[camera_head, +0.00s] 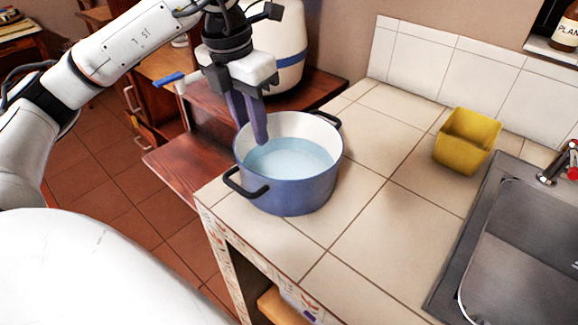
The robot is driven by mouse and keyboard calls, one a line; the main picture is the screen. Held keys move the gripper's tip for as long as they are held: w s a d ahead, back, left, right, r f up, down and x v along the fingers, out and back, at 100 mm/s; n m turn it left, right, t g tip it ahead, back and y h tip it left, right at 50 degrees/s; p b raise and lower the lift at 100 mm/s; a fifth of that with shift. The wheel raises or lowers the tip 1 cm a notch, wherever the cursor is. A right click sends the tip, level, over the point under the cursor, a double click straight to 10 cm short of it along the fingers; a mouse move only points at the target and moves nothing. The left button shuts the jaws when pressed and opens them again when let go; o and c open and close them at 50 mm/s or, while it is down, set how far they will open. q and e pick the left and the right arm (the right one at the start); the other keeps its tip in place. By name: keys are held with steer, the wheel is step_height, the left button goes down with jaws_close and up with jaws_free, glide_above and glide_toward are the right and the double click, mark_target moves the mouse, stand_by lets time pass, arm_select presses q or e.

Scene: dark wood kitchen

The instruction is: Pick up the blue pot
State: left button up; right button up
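The blue pot (293,192) stands upright on the tiled counter, near its left front corner. It has a white inner wall, a pale blue inside bottom or content, and two dark handles (246,188), one at the front left and one at the back right. My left gripper (251,133) points down at the pot's back left rim. Its nearer purple finger reaches over the inside of the pot. The other finger's tip is close to the rim, and I cannot tell whether the fingers touch or grip the rim. My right gripper is not in view.
A yellow square container (466,141) stands on the counter at the right, beside a metal sink (525,245) with a tap. A white rounded appliance (278,45) stands behind my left gripper on dark wood. The tiles (385,225) between pot and sink are clear.

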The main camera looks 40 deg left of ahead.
mark_target(254, 146)
arm_select(q)
steer(key=shift+w+a+f, duration=0.1)
steer(key=shift+w+f, duration=0.1)
steer(key=shift+f, duration=0.75)
steer(key=shift+w+a+f, duration=0.1)
steer(key=shift+w+f, duration=0.05)
steer(key=shift+f, duration=0.8)
jaws_close()
steer(key=shift+a+f, duration=0.1)
